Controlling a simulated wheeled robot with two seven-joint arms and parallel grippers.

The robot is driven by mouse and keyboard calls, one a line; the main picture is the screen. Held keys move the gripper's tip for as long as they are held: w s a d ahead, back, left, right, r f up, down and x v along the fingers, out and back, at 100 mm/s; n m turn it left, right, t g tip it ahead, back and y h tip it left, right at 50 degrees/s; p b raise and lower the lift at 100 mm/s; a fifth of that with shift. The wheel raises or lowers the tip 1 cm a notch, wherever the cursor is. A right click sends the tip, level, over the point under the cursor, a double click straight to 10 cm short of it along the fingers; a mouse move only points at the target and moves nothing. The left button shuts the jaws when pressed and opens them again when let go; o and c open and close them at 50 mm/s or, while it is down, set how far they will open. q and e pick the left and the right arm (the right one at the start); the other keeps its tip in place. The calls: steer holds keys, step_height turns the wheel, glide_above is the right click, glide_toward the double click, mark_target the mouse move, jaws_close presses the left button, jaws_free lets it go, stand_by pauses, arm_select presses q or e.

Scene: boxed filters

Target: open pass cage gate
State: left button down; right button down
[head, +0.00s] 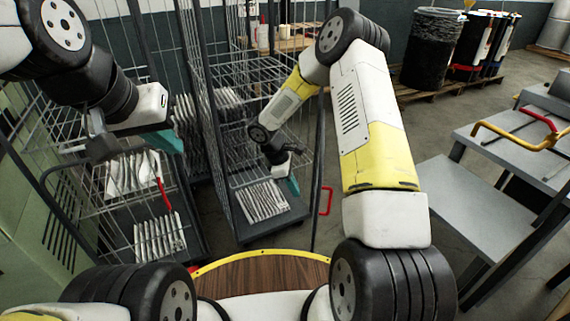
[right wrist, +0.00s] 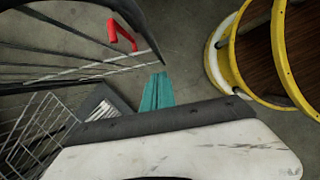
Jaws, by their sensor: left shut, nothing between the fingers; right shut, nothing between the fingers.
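A tall wire cage cart (head: 240,75) stands ahead of me, with a dark tube frame. A red handle (head: 327,200) is on the dark upright of a gate at its right side; the handle also shows in the right wrist view (right wrist: 122,35). Another red handle (head: 163,194) is on the open-looking wire frame at left. My right gripper (head: 293,186), teal-tipped, is shut and empty, left of the right upright; in the right wrist view its fingers (right wrist: 157,92) point near the gate's edge, apart from the handle. My left gripper (head: 174,152) is shut and empty above the left cage.
White pleated filters (head: 262,201) stand in the cages, and more lie at left (head: 158,237). Grey steps with a yellow rail (head: 520,135) stand at right. Dark drums (head: 432,48) stand on a pallet behind. Floor is clear between cage and steps.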

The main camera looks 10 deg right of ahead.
steer(key=shift+s+d+f, duration=0.2)
steer(key=shift+d+f, duration=0.2)
steer(key=shift+d, duration=0.4)
steer(key=shift+s+d+f, duration=0.2)
steer(key=shift+d+f, duration=0.25)
steer(key=shift+d, duration=0.35)
steer(key=shift+s+d+f, duration=0.2)
steer(key=shift+d+f, duration=0.2)
steer(key=shift+d, duration=0.4)
steer(key=shift+d, duration=0.15)
